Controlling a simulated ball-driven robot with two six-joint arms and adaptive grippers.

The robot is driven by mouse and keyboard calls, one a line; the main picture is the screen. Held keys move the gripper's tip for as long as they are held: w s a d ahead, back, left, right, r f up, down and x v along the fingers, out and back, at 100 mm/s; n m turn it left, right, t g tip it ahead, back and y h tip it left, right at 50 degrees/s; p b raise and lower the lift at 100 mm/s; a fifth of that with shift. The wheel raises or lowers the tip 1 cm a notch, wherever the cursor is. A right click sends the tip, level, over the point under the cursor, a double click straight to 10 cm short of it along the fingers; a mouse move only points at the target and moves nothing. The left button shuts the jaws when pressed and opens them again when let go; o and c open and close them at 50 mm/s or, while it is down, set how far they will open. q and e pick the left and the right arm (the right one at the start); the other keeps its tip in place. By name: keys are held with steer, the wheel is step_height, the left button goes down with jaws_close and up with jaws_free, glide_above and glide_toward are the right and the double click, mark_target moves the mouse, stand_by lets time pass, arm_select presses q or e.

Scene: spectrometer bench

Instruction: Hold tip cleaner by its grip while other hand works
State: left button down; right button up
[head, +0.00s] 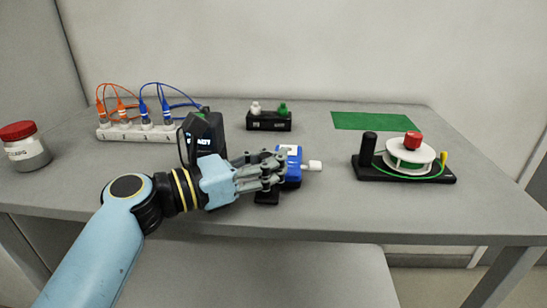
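A blue device with a white nozzle, which looks like the tip cleaner (294,172), is near the front middle of the table. Its white nozzle (312,165) points right. A black part (267,198) shows just below the fingers; I cannot tell whether it is the grip or a stand. My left gripper (268,171) reaches in from the left, with its grey fingers over the left side of the blue device. The fingers hide that side, so I cannot tell whether they are closed on it. My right gripper is not in view.
A black box (207,132) stands behind my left wrist. A white strip (125,134) with orange and blue cables is at the back left, a red-lidded jar (25,147) far left. A black holder (268,122), green mat (374,121) and white reel (410,155) stand behind and right.

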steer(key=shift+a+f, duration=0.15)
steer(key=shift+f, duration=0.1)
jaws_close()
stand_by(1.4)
